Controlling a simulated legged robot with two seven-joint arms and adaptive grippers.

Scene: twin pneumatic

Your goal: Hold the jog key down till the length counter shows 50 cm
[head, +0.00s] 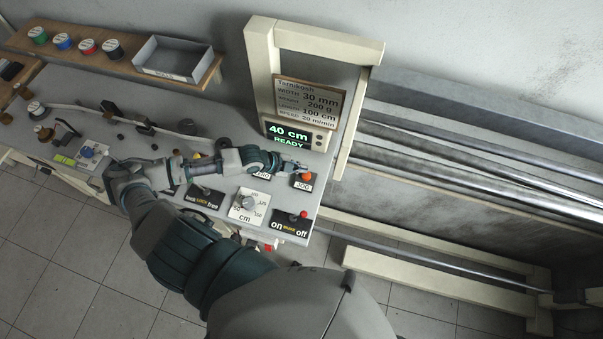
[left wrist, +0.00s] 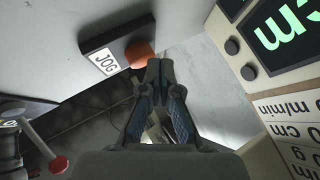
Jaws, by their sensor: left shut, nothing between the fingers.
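The length counter (head: 288,134) on the bench's right post reads "40 cm" with "READY" below it in green. Part of the same display (left wrist: 284,22) shows at the upper right of the left wrist view. The orange-red jog key (head: 304,177) sits on a dark block with a JOG label, near the bench's right end. In the left wrist view the jog key (left wrist: 139,53) is just left of the fingertips. My left gripper (left wrist: 160,66) is shut and empty, its tips close beside the key; I cannot tell whether they touch it. My right gripper is not in view.
A cm dial (head: 247,205), a red-knobbed on/off lever (head: 304,215) and a lock/free lever (head: 205,191) stand on the bench nearby. A sign board (head: 309,103) hangs above the counter. Metal rails (head: 470,150) run right. Spools and a grey tray (head: 173,59) are at the upper left.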

